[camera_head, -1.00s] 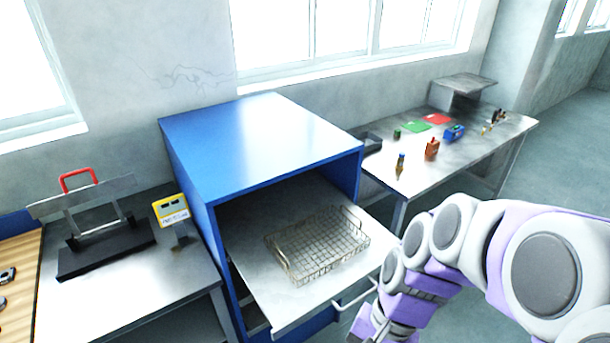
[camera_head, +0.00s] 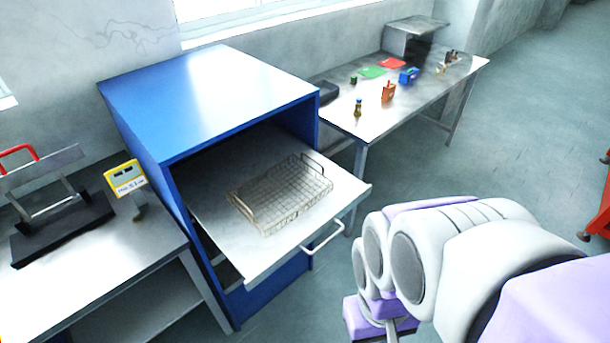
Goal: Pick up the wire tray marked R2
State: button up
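A wire mesh tray (camera_head: 281,196) with raised handles at its ends sits on the pulled-out metal shelf (camera_head: 257,254) of a blue cabinet (camera_head: 216,104). No R2 mark can be read on it. My arm fills the lower right of the view, to the right of the shelf. My gripper's fingers are not visible; the arm's end runs down to the bottom edge of the picture. The tray stands clear of my arm.
The shelf's front handle (camera_head: 325,238) sticks out toward my arm. A bench on the left holds a black stand (camera_head: 62,229) and a yellow sign (camera_head: 125,178). A table (camera_head: 432,93) behind carries several small items. Open floor lies to the right.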

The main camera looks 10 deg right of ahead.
aim_at(303, 208)
jog(key=i+l+u, duration=0.15)
jog(key=l+u, duration=0.25)
jog(key=i+l+u, duration=0.1)
jog(key=l+u, duration=0.65)
jog(key=i+l, duration=0.05)
jog(key=l, duration=0.05)
